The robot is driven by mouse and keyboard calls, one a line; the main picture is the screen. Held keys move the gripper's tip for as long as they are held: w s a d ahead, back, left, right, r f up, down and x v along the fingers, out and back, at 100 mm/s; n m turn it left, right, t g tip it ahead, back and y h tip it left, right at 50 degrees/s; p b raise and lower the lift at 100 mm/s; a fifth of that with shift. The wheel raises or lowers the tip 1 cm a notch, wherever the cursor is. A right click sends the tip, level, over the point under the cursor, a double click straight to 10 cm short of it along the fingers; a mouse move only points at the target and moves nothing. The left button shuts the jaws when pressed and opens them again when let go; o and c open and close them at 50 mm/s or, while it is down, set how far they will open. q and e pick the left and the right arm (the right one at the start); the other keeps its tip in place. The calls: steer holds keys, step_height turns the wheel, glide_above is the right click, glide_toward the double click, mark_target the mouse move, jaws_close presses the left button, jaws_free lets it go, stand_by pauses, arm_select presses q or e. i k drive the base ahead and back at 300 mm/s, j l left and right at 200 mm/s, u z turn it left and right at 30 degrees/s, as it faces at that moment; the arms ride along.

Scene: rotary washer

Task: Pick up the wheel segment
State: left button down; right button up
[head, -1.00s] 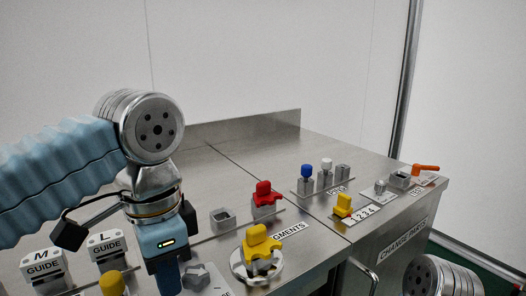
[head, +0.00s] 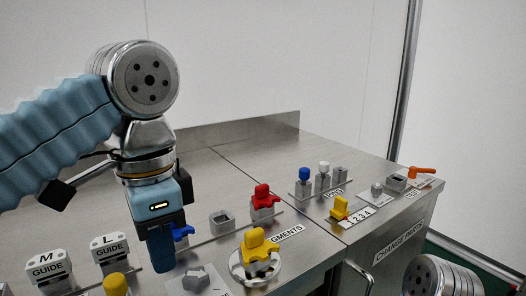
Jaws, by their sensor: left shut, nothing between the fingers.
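Several wheel segments show along the strip with a label ending "GMENTS" (head: 285,236). A red segment (head: 263,195) sits upright on a grey holder. A yellow segment (head: 256,243) sits in a round silver ring (head: 248,278) closer to the front. A blue piece (head: 182,232), probably another segment, shows just right of my left gripper, which partly hides it. My left gripper (head: 162,268) points down over the bench, shut and empty, left of the yellow segment. Whether it touches the blue piece I cannot tell. My right gripper is out of view.
An empty grey holder (head: 222,223) stands between the blue and red pieces. A grey star-shaped knob (head: 196,279) is near my left gripper. White GUIDE blocks (head: 49,271) stand left. Blue- and white-topped pegs (head: 304,182) and an orange handle (head: 425,170) are further right.

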mark_target(254, 248)
steer(key=k+l, duration=0.25)
steer(key=k, duration=0.2)
steer(key=k+l, duration=0.3)
steer(key=k, duration=0.15)
